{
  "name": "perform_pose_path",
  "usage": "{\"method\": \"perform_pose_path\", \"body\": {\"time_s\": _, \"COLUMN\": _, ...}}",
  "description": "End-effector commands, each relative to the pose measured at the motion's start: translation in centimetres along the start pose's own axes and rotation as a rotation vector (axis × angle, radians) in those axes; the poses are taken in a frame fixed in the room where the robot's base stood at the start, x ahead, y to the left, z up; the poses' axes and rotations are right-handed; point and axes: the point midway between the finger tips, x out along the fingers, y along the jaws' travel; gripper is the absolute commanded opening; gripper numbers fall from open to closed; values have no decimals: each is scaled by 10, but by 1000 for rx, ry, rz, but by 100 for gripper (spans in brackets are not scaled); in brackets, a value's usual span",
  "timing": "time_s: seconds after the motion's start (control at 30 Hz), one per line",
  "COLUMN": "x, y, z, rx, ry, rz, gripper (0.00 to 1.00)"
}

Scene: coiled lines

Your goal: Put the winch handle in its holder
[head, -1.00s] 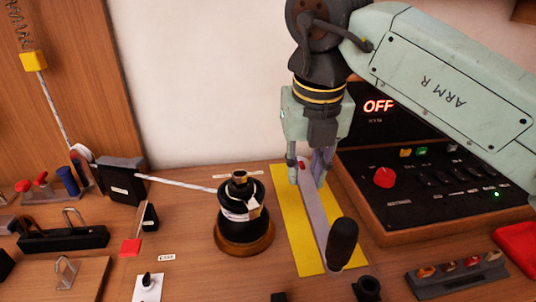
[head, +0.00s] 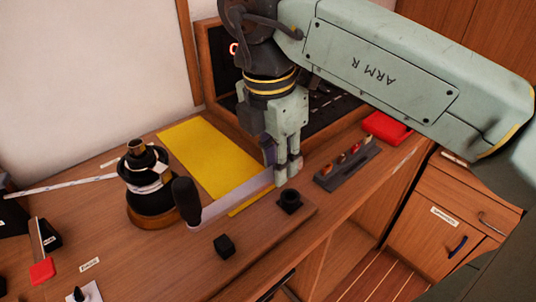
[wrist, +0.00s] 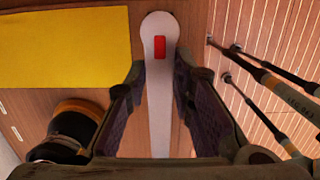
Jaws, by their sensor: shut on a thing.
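The winch handle (head: 235,196) is a flat grey bar with an upright black grip at its left end. My gripper (head: 283,172) points down and is shut on the bar near its other end. In the wrist view the bar (wrist: 160,112) runs between my fingers (wrist: 160,80), with a red mark near its rounded tip. The bar crosses in front of part of the yellow mat (head: 205,155); its height above the bench is hard to judge.
The black winch (head: 150,190) on its wooden base stands left of the grip. A black block (head: 224,245) lies near the front edge. A dark rack (head: 347,165) with several small items and a red object (head: 387,127) are right of my gripper. The control panel stands behind.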

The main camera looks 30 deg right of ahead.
Motion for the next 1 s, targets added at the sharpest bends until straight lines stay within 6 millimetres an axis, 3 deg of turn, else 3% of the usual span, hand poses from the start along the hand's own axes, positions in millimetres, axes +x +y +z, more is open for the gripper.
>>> {"method": "perform_pose_path", "body": {"time_s": 0.53, "x": 50, "y": -1, "z": -5, "rx": 0, "ry": -4, "rz": -2, "gripper": 0}}
{"method": "perform_pose_path", "body": {"time_s": 1.0, "x": 55, "y": 0, "z": -6, "rx": -1, "ry": -2, "rz": -1, "gripper": 0}}
